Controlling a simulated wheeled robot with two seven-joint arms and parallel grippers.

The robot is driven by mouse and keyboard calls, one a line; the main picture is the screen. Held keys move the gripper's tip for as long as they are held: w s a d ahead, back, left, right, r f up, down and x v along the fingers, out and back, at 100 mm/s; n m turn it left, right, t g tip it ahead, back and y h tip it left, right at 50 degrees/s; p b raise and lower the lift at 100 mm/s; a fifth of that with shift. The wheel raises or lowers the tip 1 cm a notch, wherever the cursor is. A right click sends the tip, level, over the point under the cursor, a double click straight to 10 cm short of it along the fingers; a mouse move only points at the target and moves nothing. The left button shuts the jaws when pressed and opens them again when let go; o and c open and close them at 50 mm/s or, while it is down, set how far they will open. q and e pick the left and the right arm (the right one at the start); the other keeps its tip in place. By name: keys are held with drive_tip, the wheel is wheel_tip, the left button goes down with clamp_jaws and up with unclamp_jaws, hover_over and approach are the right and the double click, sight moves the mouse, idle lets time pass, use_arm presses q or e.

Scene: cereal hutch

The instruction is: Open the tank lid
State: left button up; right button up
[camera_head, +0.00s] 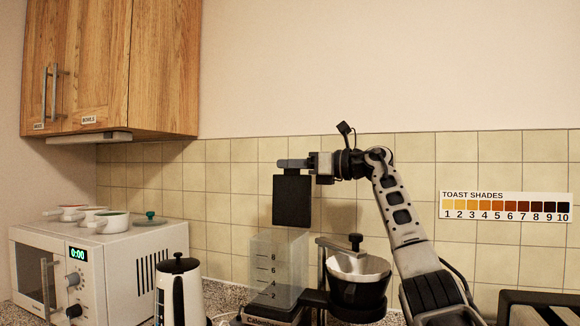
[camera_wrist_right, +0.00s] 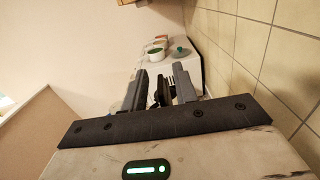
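The clear tank (camera_head: 272,262), marked with numbers, stands on the coffee maker at the lower middle of the head view. A black square panel, which looks like the tank lid (camera_head: 292,202), is upright just above the tank's top. My right gripper (camera_head: 292,163) is level at the panel's top edge. In the right wrist view its two fingers (camera_wrist_right: 162,85) stand apart, with a dark thing between them, probably the lid's edge. Whether they touch it is hard to tell. My left gripper is not in view.
A black basket with a white filter (camera_head: 358,280) sits right of the tank. A white kettle (camera_head: 180,292) and a microwave (camera_head: 105,268) with bowls on top stand to the left. A toaster (camera_head: 540,306) is at the right edge. A wooden cabinet (camera_head: 112,65) hangs at upper left.

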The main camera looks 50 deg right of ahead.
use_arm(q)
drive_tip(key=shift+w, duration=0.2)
use_arm(e)
drive_tip(key=shift+s+d, duration=0.1)
drive_tip(key=shift+s, duration=0.15)
use_arm(q)
drive_tip(key=b, duration=0.1)
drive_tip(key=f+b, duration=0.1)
drive_tip(key=b, duration=0.1)
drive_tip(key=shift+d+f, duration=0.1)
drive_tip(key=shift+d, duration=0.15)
use_arm(e)
drive_tip(key=v, duration=1.5)
drive_tip(key=shift+s, duration=0.15)
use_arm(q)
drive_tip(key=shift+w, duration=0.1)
